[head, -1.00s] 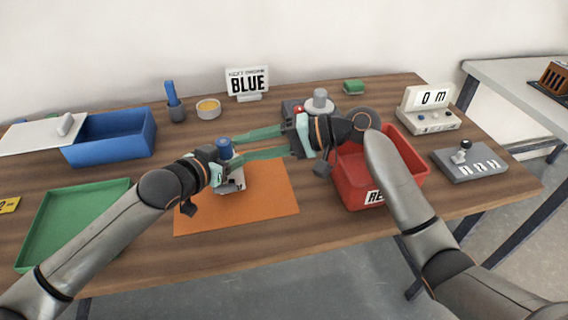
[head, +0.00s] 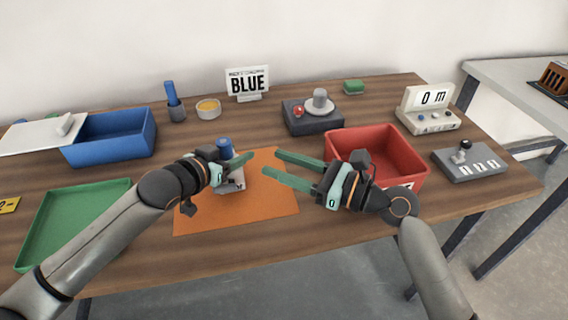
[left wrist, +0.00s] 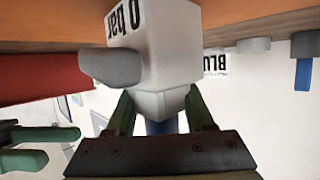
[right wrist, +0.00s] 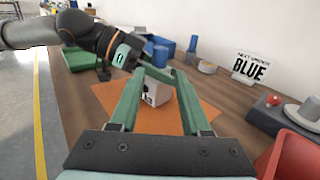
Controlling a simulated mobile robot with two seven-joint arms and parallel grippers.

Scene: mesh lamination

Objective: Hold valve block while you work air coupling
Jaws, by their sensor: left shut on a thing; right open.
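The valve block (head: 230,184) is a small pale block on the orange mat. It shows close up in the left wrist view (left wrist: 175,45), with a "0 bar" label and a grey rounded knob (left wrist: 112,67). A blue cylinder (head: 225,147), seemingly the air coupling, stands on top of the block. My left gripper (left wrist: 160,98) is shut on the valve block, its fingers on either side of it. My right gripper (head: 271,162) is open and empty, to the right of the block and apart from it. Its fingers point toward the block in the right wrist view (right wrist: 152,94).
The orange mat (head: 265,205) is mostly bare. A red bin (head: 405,180) stands just behind and right of my right gripper. A dark grey base (head: 313,122) with a red button is farther back. A blue bin (head: 110,145) and green tray (head: 65,225) lie left.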

